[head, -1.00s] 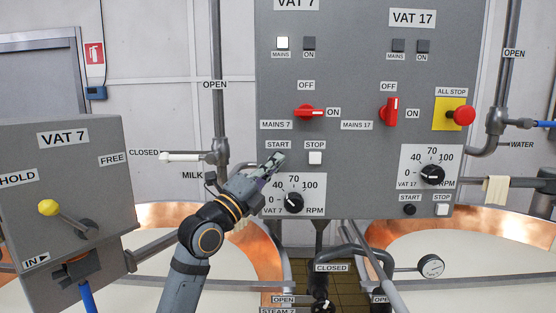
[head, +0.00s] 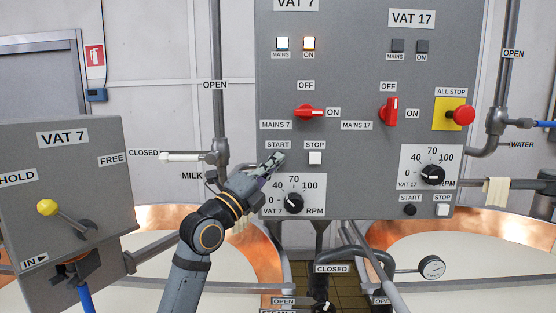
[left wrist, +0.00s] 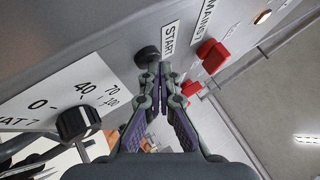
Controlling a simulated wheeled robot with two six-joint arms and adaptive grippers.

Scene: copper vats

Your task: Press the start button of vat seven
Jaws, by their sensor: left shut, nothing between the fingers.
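The grey control panel (head: 350,75) has a vat 7 section on its left. My left gripper (head: 277,160) is shut and empty, its tips just below the START label (head: 278,145) of vat 7. In the head view the gripper hides the start button. In the left wrist view the black start button (left wrist: 147,57) shows beside the START label, just beyond the fingertips (left wrist: 160,78); I cannot tell whether they touch. The vat 7 MAINS lamp (head: 282,43) and ON lamp (head: 309,43) are lit. My right gripper is not in view.
The white STOP button (head: 315,158) is right of the gripper, with the vat 7 speed dial (head: 294,202) below. The red mains 7 switch (head: 309,112) points to ON. The red all-stop button (head: 463,115) protrudes at right. A pipe (head: 219,80) runs at left.

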